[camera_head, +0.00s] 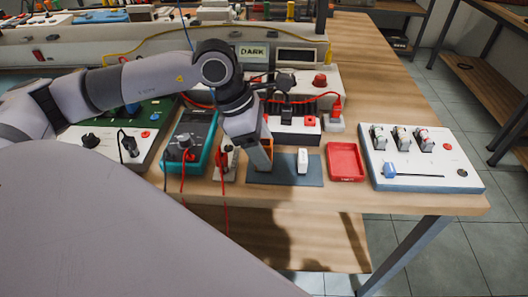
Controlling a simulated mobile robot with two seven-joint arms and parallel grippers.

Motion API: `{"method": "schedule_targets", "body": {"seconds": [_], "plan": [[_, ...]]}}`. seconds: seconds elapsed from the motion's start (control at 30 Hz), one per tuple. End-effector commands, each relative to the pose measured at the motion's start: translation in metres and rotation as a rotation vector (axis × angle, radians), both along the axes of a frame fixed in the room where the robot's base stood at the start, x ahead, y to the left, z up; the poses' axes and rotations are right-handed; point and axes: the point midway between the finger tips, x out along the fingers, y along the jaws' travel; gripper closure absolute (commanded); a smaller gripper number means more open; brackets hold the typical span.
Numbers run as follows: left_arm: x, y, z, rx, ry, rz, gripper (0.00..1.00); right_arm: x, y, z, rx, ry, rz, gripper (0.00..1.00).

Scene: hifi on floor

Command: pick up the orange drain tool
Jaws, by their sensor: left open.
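An orange object (267,131), which may be the drain tool, shows beside my left gripper at the left part of the dark blue-grey mat (312,177). Most of it is hidden behind the gripper, so its shape is not clear. My left gripper (259,160) is open and points down over the left part of the mat, very close to the orange object. I cannot tell whether they touch. My right gripper is not in view.
A small white object (303,161) stands on the mat. A red tray (345,161) and a white panel with switches (422,158) lie to the right. A teal meter (190,140) with red leads stands to the left. The table's front edge is near.

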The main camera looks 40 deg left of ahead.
Motion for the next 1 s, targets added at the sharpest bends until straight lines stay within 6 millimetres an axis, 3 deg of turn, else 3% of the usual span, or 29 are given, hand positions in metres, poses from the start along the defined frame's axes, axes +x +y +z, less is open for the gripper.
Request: {"method": "schedule_targets", "body": {"seconds": [0.3, 0.47, 0.5, 0.83, 1.0], "plan": [[0.002, -0.002, -0.007, -0.001, 0.0, 0.001, 0.38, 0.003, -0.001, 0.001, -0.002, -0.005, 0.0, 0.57], [0.001, -0.002, -0.007, -0.001, 0.0, 0.001, 0.9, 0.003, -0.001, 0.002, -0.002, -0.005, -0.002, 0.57], [0.001, -0.002, -0.007, -0.001, 0.0, 0.001, 0.93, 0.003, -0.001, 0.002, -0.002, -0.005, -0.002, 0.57], [0.002, -0.002, -0.004, -0.002, -0.002, 0.0, 0.93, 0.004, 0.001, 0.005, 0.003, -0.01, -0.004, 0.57], [0.002, -0.003, 0.01, -0.002, -0.005, 0.0, 0.93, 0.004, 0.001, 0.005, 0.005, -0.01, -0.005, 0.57]]}}
